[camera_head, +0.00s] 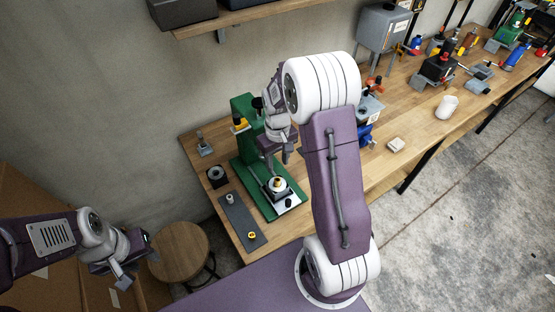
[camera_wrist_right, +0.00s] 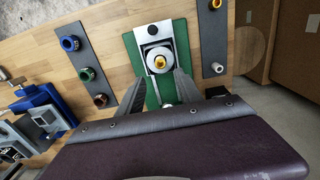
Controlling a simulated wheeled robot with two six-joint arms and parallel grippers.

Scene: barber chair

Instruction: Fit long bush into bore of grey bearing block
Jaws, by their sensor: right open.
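My right gripper (camera_head: 278,156) hangs over the green press base (camera_head: 288,209), pointing down. In the right wrist view its fingers (camera_wrist_right: 160,76) are apart and nothing is between them. Beyond the fingertips, a block (camera_wrist_right: 153,46) sits on the green base, with a round silver part and a gold bush (camera_wrist_right: 159,62) at its centre. The gold bush (camera_head: 277,182) also shows upright in the head view; how deep it sits I cannot tell. My left gripper (camera_head: 128,268) is low at the left, away from the table; its opening is unclear.
A dark strip (camera_head: 239,216) left of the press holds a silver bush (camera_head: 229,198) and a gold ring (camera_head: 251,235). Another strip (camera_wrist_right: 87,62) bears blue, green and copper-coloured rings. A round stool (camera_head: 179,252) stands by the table. My right arm hides part of the bench.

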